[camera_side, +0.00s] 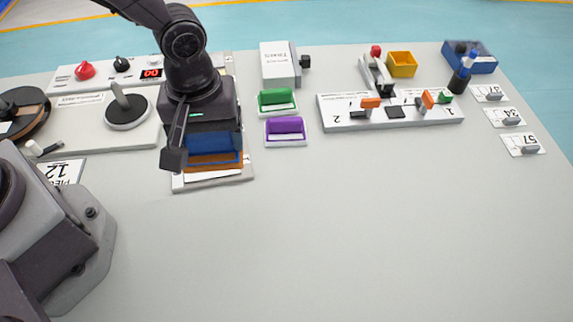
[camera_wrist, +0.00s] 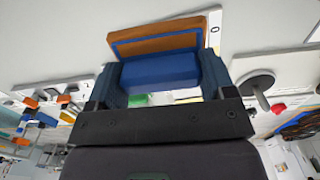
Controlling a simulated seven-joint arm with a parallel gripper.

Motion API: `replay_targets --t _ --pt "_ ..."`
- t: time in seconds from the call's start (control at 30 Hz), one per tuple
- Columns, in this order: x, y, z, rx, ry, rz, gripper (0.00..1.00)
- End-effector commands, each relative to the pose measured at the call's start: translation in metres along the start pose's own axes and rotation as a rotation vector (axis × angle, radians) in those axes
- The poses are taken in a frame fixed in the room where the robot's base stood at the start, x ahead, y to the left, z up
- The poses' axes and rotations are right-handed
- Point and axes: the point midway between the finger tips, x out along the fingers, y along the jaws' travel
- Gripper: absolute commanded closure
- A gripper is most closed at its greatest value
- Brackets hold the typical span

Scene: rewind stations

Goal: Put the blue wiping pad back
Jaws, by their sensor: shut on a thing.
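The blue wiping pad (camera_side: 212,141) is between the fingers of my gripper (camera_side: 200,145), at the left-centre of the side view. In the wrist view, my gripper (camera_wrist: 161,80) is shut on its blue block (camera_wrist: 160,71), one finger on each side. A brown-orange slab (camera_wrist: 158,40) with a blue border lies just beyond the block. The slab (camera_side: 228,162) also shows in the side view, over a white board (camera_side: 215,181). I cannot tell whether it is part of the pad, or whether the pad touches the board. My gripper hides part of the pad.
Green (camera_side: 278,99) and purple (camera_side: 285,128) pads sit on small white trays to the right. A dial panel (camera_side: 65,79) and a round knob station (camera_side: 127,108) stand to the left. A white clip board (camera_side: 345,118) lies farther right. The front table is clear.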

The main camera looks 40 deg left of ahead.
Motion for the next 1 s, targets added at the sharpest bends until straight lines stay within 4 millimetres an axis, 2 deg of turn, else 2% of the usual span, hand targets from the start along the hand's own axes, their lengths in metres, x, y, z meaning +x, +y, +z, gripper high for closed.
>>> replay_targets --t 0.3,0.5,0.77,0.9,1.0 --pt "0.039 0.075 -0.022 -0.001 -0.001 -0.004 0.46" --pt "0.074 0.101 -0.029 -0.001 -0.002 -0.004 0.46" --pt "0.094 0.117 -0.033 -0.002 -0.001 -0.003 0.46" --pt "0.115 0.116 -0.033 -0.002 -0.002 -0.005 0.46" --pt "0.122 0.117 -0.033 -0.001 -0.001 -0.002 0.46"
